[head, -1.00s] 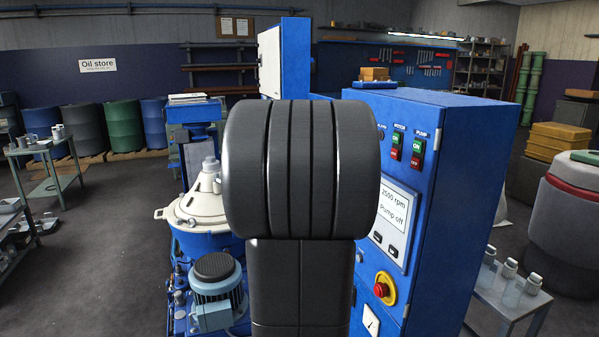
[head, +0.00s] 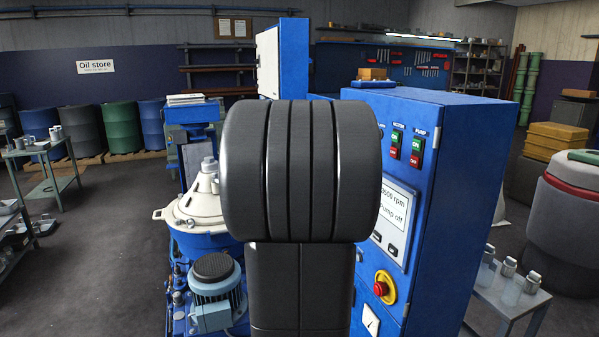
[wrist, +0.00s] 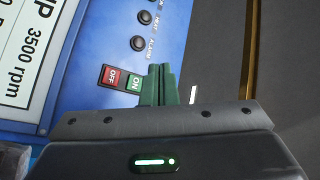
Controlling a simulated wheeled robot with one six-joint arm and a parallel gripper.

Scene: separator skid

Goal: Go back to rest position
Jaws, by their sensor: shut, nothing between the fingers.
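My gripper's fingers (wrist: 158,85) show in the wrist view as two green fingers pressed together with nothing between them. They overlap the edge of a green ON button (wrist: 134,84), which sits beside a red OFF button (wrist: 112,77). I cannot tell whether the fingertips touch the panel. In the head view my own black arm fills the middle and hides my gripper. The blue control cabinet (head: 455,180) stands right behind it, with its display (head: 395,218) partly covered. The display shows "3500 rpm" in the wrist view (wrist: 25,55).
A white-topped separator (head: 195,210) and a motor (head: 214,285) stand left of my arm. A red emergency stop (head: 381,287) is low on the cabinet. A small table with bottles (head: 510,300) stands at the right. Open floor (head: 110,220) lies at the left.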

